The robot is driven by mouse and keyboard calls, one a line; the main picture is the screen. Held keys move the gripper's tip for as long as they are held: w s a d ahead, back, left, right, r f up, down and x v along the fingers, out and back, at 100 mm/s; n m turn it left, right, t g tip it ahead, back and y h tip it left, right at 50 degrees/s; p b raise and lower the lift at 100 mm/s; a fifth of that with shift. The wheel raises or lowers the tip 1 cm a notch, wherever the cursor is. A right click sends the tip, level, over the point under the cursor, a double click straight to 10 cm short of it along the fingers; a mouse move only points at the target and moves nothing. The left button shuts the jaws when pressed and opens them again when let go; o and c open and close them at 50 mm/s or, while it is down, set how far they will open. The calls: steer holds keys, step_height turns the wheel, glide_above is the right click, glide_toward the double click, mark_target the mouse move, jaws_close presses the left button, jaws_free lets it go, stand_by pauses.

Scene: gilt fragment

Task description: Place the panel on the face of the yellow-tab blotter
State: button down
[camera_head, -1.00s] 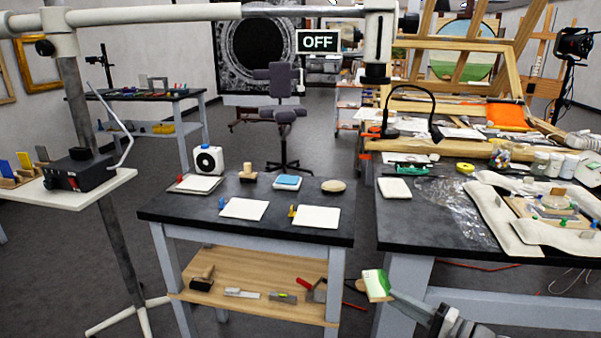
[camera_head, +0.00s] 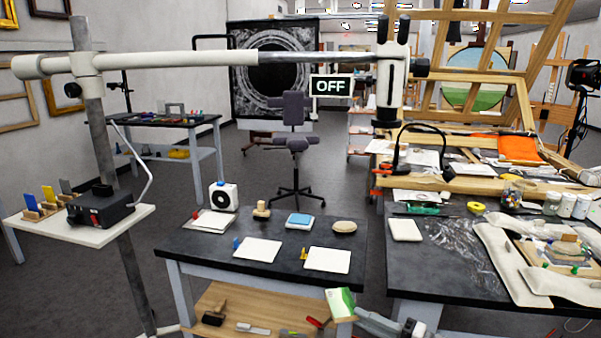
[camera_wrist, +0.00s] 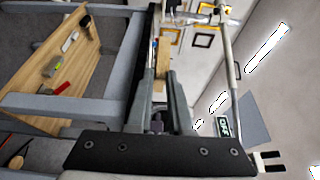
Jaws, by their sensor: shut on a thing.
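The panel (camera_head: 341,304) has a green and white painted face and a wooden edge. My gripper (camera_head: 357,314) is shut on it, in front of the small black-topped table near its right front corner. In the wrist view the tan panel edge (camera_wrist: 162,58) shows between the fingers (camera_wrist: 158,92), seen nearly edge-on. The yellow-tab blotter (camera_head: 330,260) is a white pad lying flat at the table's front right, its yellow tab at its left side. The panel is apart from it and appears lower and nearer. No blotter is clear in the wrist view.
A blue-tab blotter (camera_head: 257,250) lies to the left, and a red-tab blotter (camera_head: 214,222) behind. A stamp-like wooden block (camera_head: 261,210), a blue-topped pad (camera_head: 299,221) and an oval pad (camera_head: 344,227) line the back. A pale boom (camera_head: 230,57) crosses overhead.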

steer(key=shift+a+r+p, duration=0.1)
steer(key=shift+r+p, duration=2.85)
steer(key=shift+p, duration=1.05)
steer(key=shift+d, duration=0.2)
